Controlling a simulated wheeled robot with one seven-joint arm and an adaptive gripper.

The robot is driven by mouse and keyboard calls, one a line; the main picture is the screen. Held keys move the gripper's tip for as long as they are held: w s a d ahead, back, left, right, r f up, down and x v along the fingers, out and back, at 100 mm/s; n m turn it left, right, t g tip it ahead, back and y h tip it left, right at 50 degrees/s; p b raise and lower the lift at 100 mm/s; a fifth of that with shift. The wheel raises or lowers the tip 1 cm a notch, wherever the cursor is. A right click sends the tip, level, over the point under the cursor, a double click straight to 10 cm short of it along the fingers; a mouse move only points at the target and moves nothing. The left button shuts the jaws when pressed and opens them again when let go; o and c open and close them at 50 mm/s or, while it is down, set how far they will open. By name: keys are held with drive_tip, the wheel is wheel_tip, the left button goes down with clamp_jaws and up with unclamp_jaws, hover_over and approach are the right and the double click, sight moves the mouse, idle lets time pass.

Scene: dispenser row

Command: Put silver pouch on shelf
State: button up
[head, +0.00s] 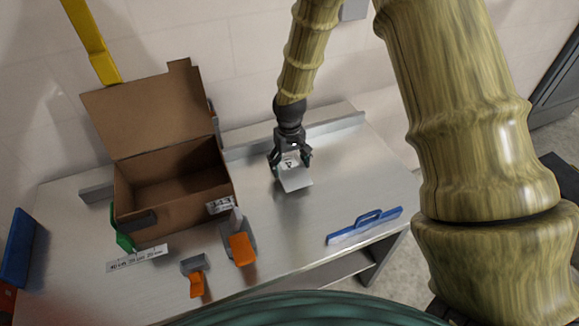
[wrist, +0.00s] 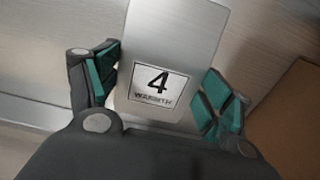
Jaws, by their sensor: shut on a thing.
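The silver pouch (head: 295,179) is a flat grey packet with a white label reading "4 WARMTH". It also shows in the wrist view (wrist: 179,40), between the green-padded fingers. My gripper (head: 290,162) is shut on the pouch over the right half of the metal table, near the back ledge. In the wrist view my gripper (wrist: 160,92) has one finger on each side of the pouch. I cannot tell whether the pouch's lower edge touches the table. A lower shelf (head: 335,270) shows in part beneath the tabletop at the front right.
An open cardboard box (head: 175,220) stands on the left of the table (head: 290,235). Orange-and-grey items (head: 240,247) and a white printed strip (head: 137,259) lie in front of it. A blue-handled tool (head: 364,226) lies at the front right. The table's middle is clear.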

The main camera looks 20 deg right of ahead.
drive_tip(key=shift+f+p, duration=0.35)
drive_tip(key=shift+f, duration=0.85)
drive_tip(key=shift+f, duration=0.15)
drive_tip(key=o, duration=1.1)
